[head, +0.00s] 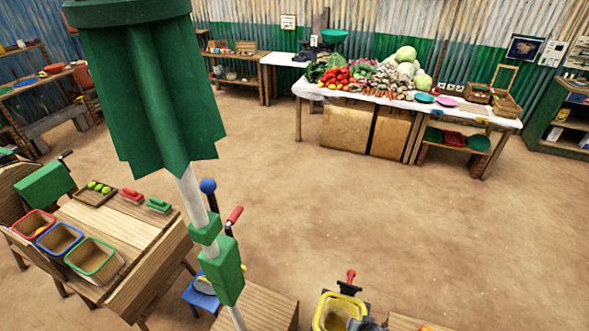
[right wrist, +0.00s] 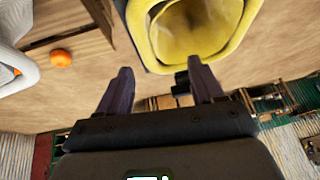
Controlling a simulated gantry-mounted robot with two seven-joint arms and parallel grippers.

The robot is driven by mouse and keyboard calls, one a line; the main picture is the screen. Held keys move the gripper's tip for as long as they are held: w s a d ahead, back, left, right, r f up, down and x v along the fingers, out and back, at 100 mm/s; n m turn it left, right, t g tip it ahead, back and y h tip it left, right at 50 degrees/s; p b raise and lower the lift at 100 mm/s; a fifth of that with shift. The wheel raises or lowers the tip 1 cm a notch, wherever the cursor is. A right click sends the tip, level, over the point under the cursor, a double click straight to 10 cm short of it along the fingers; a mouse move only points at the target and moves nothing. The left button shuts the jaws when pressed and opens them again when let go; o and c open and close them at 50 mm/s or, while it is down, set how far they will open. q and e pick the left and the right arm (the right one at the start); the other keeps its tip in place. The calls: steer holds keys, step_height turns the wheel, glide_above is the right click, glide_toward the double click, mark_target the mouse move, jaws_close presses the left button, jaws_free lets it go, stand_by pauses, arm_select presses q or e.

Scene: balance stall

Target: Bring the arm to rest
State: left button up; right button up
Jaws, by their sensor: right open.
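A yellow-rimmed bucket (head: 338,314) hangs or stands at the bottom of the head view, and a red-handled fitting (head: 351,276) rises just behind it. My right gripper (right wrist: 161,88) is open in the right wrist view, with its two dark fingers apart and nothing seen between them. The yellow bucket (right wrist: 158,50) shows just beyond the fingertips; whether they touch it is unclear. In the head view, a grey and dark part at the bottom edge beside the bucket is cut off. A balance arm cannot be made out clearly. My left gripper is not in view.
A green umbrella (head: 150,95) on a white pole blocks the left middle. A wooden table (head: 130,235) with coloured bins stands left. A vegetable table (head: 310,92) stands at the back. An orange fruit (right wrist: 61,58) lies on wood. The middle floor is clear.

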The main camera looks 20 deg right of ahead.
steer(key=shift+g, duration=0.3)
steer(key=s, duration=0.1)
steer(key=s+f, duration=0.1)
steer(key=s+a+f, duration=0.1)
steer(key=s, duration=0.1)
steer(key=shift+f, duration=0.25)
steer(key=s+a+r+y, duration=0.2)
steer(key=s+a+r, duration=0.1)
steer(key=s+a, duration=0.4)
steer(key=s+a+r+n, duration=0.3)
steer(key=r, duration=0.8)
steer(key=s+r+n+p, duration=0.3)
steer(key=r+n+p, duration=0.3)
steer(key=r+p, duration=0.9)
step_height(320, 180, up, 11)
steer(key=shift+a+n+g+y, duration=0.35)
steer(key=shift+n+g+y, duration=0.05)
steer(key=shift+s, duration=0.1)
